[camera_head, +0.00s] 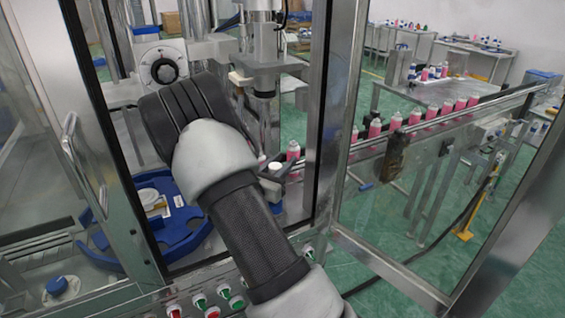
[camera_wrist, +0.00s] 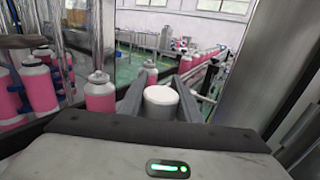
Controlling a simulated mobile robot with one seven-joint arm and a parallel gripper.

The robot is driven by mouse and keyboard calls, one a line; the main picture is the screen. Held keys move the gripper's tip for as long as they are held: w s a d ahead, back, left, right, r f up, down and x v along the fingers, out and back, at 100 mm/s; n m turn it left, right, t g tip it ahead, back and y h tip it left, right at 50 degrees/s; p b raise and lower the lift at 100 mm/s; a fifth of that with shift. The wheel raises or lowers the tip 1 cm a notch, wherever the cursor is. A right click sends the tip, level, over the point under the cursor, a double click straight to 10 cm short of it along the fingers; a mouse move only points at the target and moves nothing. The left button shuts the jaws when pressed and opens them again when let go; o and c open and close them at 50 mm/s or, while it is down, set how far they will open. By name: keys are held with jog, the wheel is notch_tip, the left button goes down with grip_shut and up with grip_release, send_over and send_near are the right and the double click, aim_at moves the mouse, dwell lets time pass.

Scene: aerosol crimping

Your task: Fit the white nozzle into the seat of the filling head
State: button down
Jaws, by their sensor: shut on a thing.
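The white nozzle (camera_wrist: 160,97) is a short white cylinder with a flat top, upright between the two dark fingers of my gripper (camera_wrist: 158,88) in the wrist view. My gripper is shut on it. In the head view a small white top, likely the nozzle (camera_head: 275,167), shows just past my arm. The filling head (camera_head: 263,45) is a vertical metal cylinder with a darker lower end (camera_head: 264,88), above and slightly left of that white top. The nozzle looks apart from it. The seat itself cannot be made out. My wrist hides much of the area below the head.
Pink cans with silver tops (camera_wrist: 101,92) stand close left of the fingers. More cans line the conveyor (camera_head: 430,114) running right. Metal door frames (camera_head: 335,80) border the opening. A blue round tray (camera_head: 160,235) lies lower left; buttons (camera_head: 212,300) are at the front.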

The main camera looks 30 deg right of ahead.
jog(key=c, duration=1.2)
grip_release()
jog(key=b+v, duration=0.1)
jog(key=v, duration=1.6)
jog(key=shift+s+a, duration=0.15)
jog(key=shift+a, duration=0.05)
